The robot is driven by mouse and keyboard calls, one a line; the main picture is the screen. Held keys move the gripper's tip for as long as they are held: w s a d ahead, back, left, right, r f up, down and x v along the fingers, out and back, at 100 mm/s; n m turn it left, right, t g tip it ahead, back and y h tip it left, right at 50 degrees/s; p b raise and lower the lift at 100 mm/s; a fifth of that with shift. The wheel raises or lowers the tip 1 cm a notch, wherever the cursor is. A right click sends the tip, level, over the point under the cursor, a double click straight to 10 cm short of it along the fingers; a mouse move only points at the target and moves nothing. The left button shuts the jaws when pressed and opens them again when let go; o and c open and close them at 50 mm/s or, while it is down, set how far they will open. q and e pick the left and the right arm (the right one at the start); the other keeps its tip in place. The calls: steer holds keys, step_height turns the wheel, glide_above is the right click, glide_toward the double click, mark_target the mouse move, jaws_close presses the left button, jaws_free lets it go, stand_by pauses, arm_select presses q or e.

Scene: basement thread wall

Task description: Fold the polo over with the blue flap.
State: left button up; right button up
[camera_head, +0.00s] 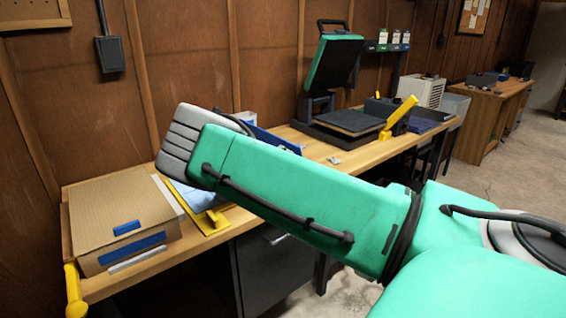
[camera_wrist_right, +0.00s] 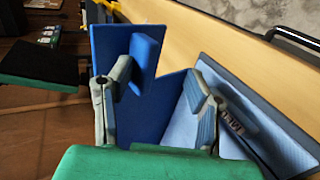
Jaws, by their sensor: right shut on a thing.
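The blue flap (camera_wrist_right: 140,108) stands raised and fills the space between the fingers of my right gripper (camera_wrist_right: 160,82) in the wrist view. The gripper is shut on the flap; the exact contact is partly hidden by the fingers. In the head view a strip of the flap (camera_head: 272,138) shows behind my right arm. The light blue polo (camera_wrist_right: 262,125) lies beside the flap in the wrist view. In the head view a corner of the polo (camera_head: 197,193) shows at the yellow edge of a folding board (camera_head: 210,221), mostly hidden by my arm. My left gripper is out of view.
A cardboard box (camera_head: 115,205) stands on the bench left of the board. A heat press (camera_head: 335,65) with its lid up and a yellow lever (camera_head: 400,112) stand further right.

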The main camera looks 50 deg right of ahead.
steer(key=shift+s+d+f, duration=0.2)
steer(key=shift+s+f, duration=0.1)
steer(key=shift+f, duration=0.1)
steer(key=v, duration=1.2)
steer(key=shift+w+r, duration=0.35)
steer(key=shift+r, duration=0.05)
steer(key=shift+d+f, duration=0.15)
